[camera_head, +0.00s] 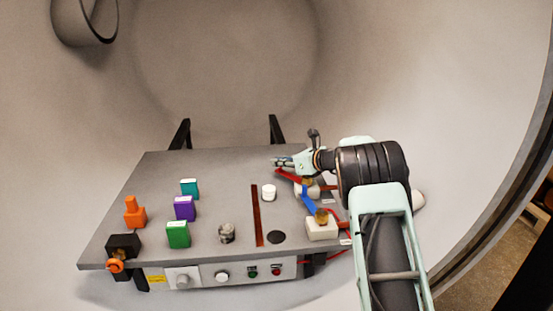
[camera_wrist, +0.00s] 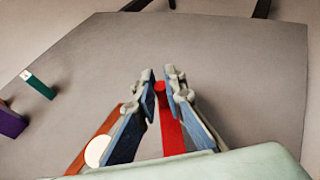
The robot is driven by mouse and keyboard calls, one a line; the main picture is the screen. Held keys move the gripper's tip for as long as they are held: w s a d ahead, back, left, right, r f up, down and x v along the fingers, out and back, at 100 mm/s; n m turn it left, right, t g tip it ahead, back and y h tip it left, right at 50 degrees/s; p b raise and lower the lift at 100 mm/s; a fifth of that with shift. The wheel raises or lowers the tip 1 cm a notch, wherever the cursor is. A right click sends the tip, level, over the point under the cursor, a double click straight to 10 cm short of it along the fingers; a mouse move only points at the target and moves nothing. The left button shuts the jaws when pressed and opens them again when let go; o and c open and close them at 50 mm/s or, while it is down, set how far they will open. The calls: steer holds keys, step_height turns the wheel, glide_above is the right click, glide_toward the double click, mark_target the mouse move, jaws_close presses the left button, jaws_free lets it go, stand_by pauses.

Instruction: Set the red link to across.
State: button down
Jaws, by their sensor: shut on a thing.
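The red link (camera_head: 287,174) is a flat red bar with one end at the white block (camera_head: 304,191) on the table's right side. Its other end points up and left in the head view, to beneath my gripper (camera_head: 276,162). In the wrist view the red link (camera_wrist: 171,132) runs away from the camera, and its upright red end sits between my fingertips (camera_wrist: 161,84). My gripper is shut on that end. The arm hides part of the white block.
A blue link (camera_head: 309,202) on a nearer white block (camera_head: 321,229) lies close by. A white round piece (camera_head: 269,192) and a dark red strip (camera_head: 257,215) are left of it. Green (camera_head: 177,235), purple (camera_head: 184,208) and teal (camera_head: 189,187) blocks stand further left.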

steer(key=s+n+g+p, duration=0.1)
steer(key=a+n+g+y+p, duration=0.1)
steer(key=shift+s+a+r+y+p, duration=0.2)
steer(key=shift+s+y+p, duration=0.1)
steer(key=shift+s, duration=0.1)
steer(key=shift+s+a+f+n+g+y+p, duration=0.1)
steer(key=shift+s+a+n+g+y+p, duration=0.2)
steer(key=shift+s+n+g+p, duration=0.25)
steer(key=shift+s+a+f+n+g+y+p, duration=0.1)
steer(key=shift+s+a+n+g+y+p, duration=0.2)
steer(key=shift+s+n+g, duration=0.35)
steer(key=c, duration=2)
jaws_free()
steer(key=shift+d, duration=0.1)
steer(key=v, duration=1.2)
steer(key=shift+w, duration=0.15)
